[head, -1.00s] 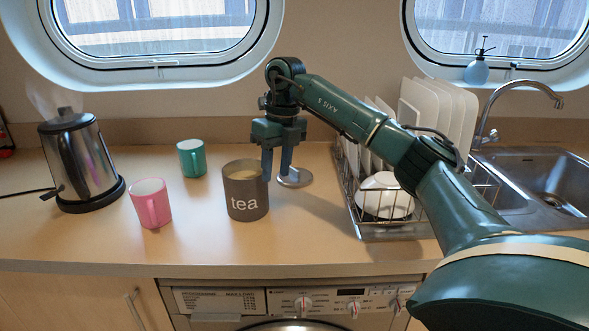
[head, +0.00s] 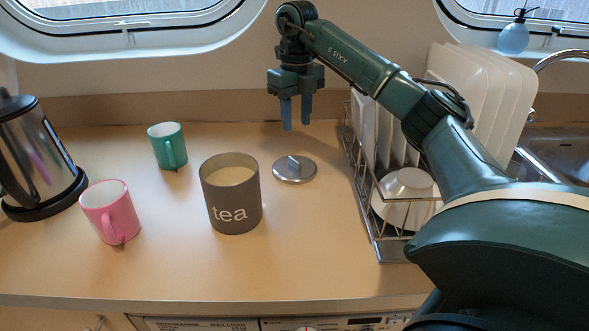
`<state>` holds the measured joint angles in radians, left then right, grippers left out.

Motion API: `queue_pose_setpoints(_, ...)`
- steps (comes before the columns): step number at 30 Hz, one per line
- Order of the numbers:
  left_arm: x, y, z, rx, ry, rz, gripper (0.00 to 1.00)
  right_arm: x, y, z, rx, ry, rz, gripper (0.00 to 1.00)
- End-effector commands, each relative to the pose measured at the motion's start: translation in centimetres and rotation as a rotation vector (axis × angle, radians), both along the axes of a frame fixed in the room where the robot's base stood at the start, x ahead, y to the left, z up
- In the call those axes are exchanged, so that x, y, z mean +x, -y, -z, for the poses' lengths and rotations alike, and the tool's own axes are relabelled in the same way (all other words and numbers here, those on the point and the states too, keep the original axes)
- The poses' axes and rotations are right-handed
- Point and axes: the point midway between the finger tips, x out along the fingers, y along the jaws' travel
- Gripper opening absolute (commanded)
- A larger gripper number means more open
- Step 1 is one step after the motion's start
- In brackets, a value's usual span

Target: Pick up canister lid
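The canister lid (head: 309,172), a round silver disc with a small upright handle, lies flat on the counter to the right of the canister. The grey canister (head: 233,214) marked "tea" stands upright and uncovered, with pale contents showing inside. My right gripper (head: 296,117) points down above and behind the lid, apart from it. Its two fingers are separated by a gap and hold nothing. My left gripper is not in view.
A pink mug (head: 110,216) and a green mug (head: 168,148) stand left of the canister, with a steel kettle (head: 30,150) at far left. A dish rack (head: 385,240) with white plates and a bowl (head: 407,190) stands right. The counter in front is clear.

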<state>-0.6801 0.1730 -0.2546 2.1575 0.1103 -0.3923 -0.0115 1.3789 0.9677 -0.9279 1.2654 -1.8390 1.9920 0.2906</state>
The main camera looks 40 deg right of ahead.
Motion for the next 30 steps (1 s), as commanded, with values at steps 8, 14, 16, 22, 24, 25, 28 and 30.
queue_pose_setpoints(8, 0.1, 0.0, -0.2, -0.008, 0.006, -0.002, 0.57, 0.0, 0.0, 4.2, -0.001, -0.001, -0.001, 0.35)
queue_pose_setpoints(14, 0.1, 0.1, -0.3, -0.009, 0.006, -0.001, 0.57, 0.0, -0.3, 5.7, -0.001, -0.002, -0.002, 0.35)
queue_pose_setpoints(16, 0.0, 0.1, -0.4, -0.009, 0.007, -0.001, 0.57, 0.0, -0.5, 6.8, -0.001, -0.004, -0.001, 0.35)
queue_pose_setpoints(22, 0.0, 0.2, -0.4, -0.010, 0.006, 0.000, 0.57, 0.1, -0.6, 9.4, -0.001, -0.002, 0.001, 0.35)
queue_pose_setpoints(24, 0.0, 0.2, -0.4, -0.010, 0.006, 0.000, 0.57, 0.1, -0.6, 9.7, -0.001, 0.000, 0.000, 0.35)
queue_pose_setpoints(25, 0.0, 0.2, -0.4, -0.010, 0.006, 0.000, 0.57, 0.1, -0.6, 9.7, -0.001, 0.000, 0.000, 0.35)
queue_pose_setpoints(28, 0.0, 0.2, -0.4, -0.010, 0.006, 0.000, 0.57, 0.1, -0.6, 9.7, -0.001, 0.001, 0.000, 0.35)
queue_pose_setpoints(30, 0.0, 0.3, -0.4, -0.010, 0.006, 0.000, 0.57, 0.1, -0.6, 9.7, -0.001, 0.000, 0.000, 0.35)
